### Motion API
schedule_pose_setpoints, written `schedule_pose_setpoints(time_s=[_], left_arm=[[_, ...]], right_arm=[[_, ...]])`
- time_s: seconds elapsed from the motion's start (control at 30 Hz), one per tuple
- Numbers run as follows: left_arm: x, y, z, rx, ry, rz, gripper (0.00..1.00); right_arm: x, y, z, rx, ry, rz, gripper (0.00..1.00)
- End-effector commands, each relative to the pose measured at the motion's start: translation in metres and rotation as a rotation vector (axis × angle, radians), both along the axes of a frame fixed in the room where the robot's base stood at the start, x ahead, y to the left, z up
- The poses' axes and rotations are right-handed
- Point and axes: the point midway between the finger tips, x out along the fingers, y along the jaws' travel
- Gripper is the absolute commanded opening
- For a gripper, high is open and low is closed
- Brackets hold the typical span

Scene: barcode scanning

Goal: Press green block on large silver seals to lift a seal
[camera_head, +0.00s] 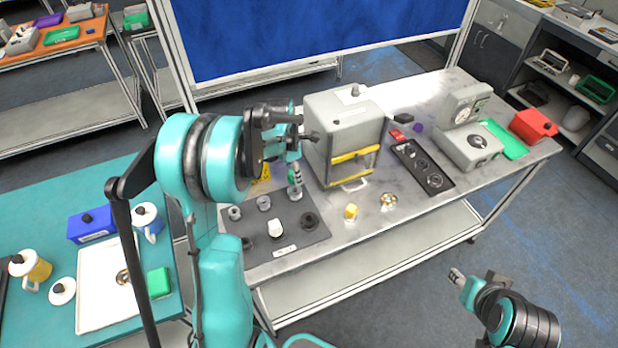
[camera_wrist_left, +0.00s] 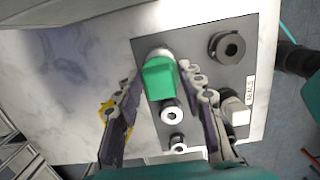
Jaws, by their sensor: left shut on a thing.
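My left gripper (camera_wrist_left: 165,82) is shut on a green block (camera_wrist_left: 160,78), with a finger on each side of it. In the left wrist view the block is over a large pale silver seal (camera_wrist_left: 159,52), whose rim shows past the block; I cannot tell if they touch. Two smaller silver seals (camera_wrist_left: 172,112) stand in line with it on the dark board (camera_wrist_left: 200,68). In the head view my left gripper (camera_head: 294,178) points down over the back of this board (camera_head: 292,238); the block is hardly visible there. My right gripper (camera_head: 456,276) is low, away from the table.
Black seals (camera_head: 309,220) and a white-topped part (camera_head: 275,229) stand on the same board. A grey box machine (camera_head: 342,125) with a yellow-edged opening stands just right of my left gripper.

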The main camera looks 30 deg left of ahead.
Motion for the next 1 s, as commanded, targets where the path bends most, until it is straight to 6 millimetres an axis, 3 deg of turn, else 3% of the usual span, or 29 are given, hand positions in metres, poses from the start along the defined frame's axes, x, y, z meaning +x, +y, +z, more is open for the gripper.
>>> schedule_pose_setpoints(time_s=[0.6,1.0], left_arm=[[0.000,0.003,-0.046,0.000,0.000,0.000,0.10],[0.000,0.003,-0.047,0.000,0.000,0.000,0.10]], right_arm=[[0.000,0.000,-0.033,0.000,0.000,0.000,0.40],[0.000,0.000,-0.034,0.000,0.000,0.000,0.40]])
